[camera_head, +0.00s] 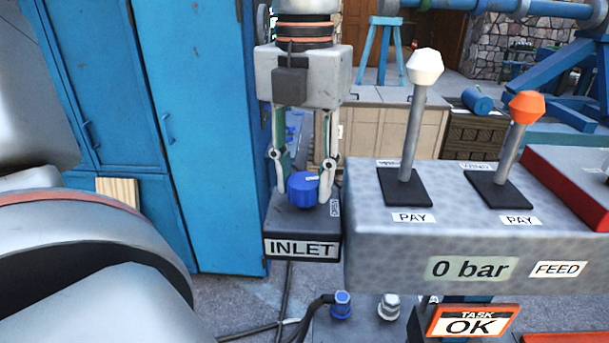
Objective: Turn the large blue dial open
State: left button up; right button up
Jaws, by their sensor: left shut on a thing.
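The large blue dial (303,190) sits on top of the dark box labelled INLET (302,248), left of the grey control console. My left gripper (305,181) points down from above with its two fingers on either side of the dial, shut on it. A small pale pointer mark shows on the dial's top, and a label stands on the box to its right. The console's display (468,268) reads 0 bar. My right gripper does not show in the view.
A white-knobbed lever (425,68) and an orange-knobbed lever (524,108) stand on the console (440,220) right of the dial. A red-edged box (572,183) is at far right. Blue cabinets (190,120) stand behind left. Hoses (285,320) run on the floor below.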

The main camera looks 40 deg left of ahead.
aim_at(304, 180)
pick_arm(q)
jog(key=shift+m, duration=1.6)
jog(key=o, duration=1.1)
notch_tip(304, 180, up, 12)
